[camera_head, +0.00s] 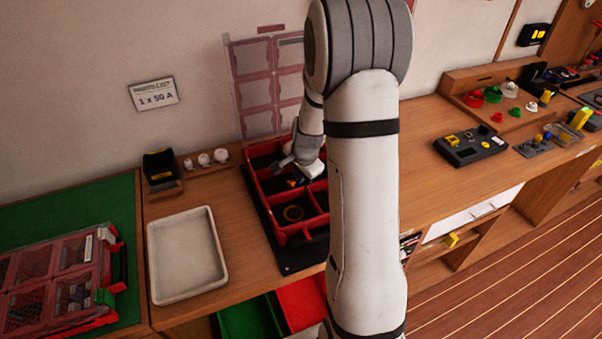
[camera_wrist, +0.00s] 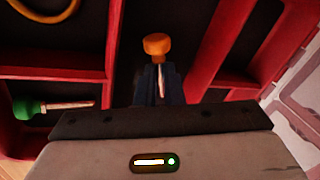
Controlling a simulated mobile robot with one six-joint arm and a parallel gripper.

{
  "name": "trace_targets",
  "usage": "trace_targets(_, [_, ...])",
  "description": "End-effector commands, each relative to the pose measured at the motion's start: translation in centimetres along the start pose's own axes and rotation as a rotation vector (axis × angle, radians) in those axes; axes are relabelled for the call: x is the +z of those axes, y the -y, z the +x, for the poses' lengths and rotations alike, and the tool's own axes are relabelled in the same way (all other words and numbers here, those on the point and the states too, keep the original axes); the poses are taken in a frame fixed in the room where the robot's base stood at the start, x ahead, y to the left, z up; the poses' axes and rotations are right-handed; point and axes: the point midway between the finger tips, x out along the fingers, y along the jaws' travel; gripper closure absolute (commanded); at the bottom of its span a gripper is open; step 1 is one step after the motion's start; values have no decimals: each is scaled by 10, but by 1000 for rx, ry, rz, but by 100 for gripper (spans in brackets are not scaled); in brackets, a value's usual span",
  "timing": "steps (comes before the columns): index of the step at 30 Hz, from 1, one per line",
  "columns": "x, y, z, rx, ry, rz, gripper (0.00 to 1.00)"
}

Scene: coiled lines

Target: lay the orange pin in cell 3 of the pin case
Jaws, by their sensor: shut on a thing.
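The orange pin (camera_wrist: 157,45) shows in the wrist view with its round orange head up and its pale shank between my fingers. My gripper (camera_wrist: 158,85) is shut on it. The red pin case (camera_head: 263,202) stands open on the bench in the head view. Its red dividers (camera_wrist: 88,71) also show in the wrist view. My gripper is at or over a dark cell of the case, between two dividers. I cannot tell the height of the pin above the floor or the cell's number. My arm hides the right part of the case in the head view.
A green pin (camera_wrist: 40,108) lies in a cell to the left, and a yellow-orange coil (camera_wrist: 45,15) lies in another cell. A pale empty tray (camera_head: 187,257) is left of the case. A second, closed case (camera_head: 62,282) lies on a green mat (camera_head: 70,202).

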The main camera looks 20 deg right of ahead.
Motion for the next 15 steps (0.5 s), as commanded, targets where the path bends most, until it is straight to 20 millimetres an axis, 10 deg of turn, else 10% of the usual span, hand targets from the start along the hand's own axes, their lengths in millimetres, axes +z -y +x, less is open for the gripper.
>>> trace_targets(10, [0,-1,4,-2,-1,1,100])
trace_targets(15, [-1,-1,2,-1,-1,1,78])
